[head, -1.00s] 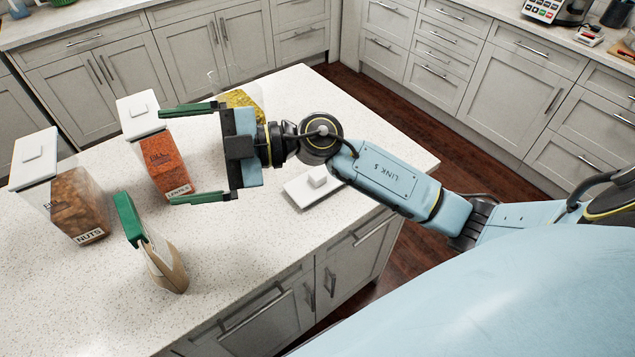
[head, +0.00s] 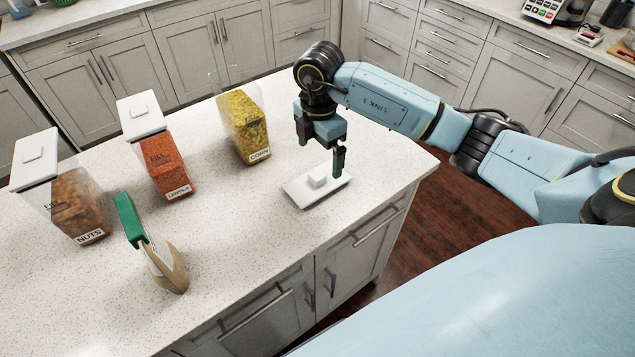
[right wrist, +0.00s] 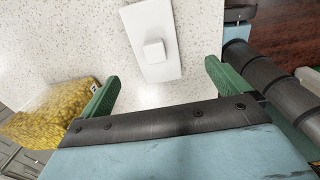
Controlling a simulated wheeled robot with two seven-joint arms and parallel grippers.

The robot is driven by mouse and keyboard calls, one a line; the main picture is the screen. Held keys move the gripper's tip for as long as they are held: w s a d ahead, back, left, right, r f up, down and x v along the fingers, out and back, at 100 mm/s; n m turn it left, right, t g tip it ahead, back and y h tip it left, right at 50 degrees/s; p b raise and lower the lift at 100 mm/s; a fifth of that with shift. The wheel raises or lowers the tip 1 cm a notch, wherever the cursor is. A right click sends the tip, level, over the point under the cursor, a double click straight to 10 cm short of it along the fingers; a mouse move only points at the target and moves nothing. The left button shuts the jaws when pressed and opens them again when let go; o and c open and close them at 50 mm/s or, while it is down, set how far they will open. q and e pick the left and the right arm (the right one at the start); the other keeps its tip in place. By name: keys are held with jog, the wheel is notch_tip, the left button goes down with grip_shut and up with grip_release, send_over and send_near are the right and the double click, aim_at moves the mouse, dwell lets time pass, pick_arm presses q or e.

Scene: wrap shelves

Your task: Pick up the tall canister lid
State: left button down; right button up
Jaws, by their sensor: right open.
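The white rectangular lid (head: 302,193) with a square knob lies flat on the counter near its right front edge. In the right wrist view the lid (right wrist: 165,65) lies between and beyond the two green fingers, apart from them. My right gripper (head: 320,160) points down above the lid and is open and empty; it also shows in the right wrist view (right wrist: 160,90). A clear canister of yellow corn (head: 247,130) stands without a lid, left of the gripper; it shows in the right wrist view (right wrist: 45,118). My left gripper is not in view.
Canisters of lentils (head: 168,165) and nuts (head: 78,205), both with white lids, stand to the left. The counter around the lid is clear.

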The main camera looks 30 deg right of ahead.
aim_at(317, 174)
jog(key=f, duration=0.8)
jog(key=shift+w+f, duration=0.4)
jog(key=shift+c, duration=0.3)
jog(key=c, duration=1.1)
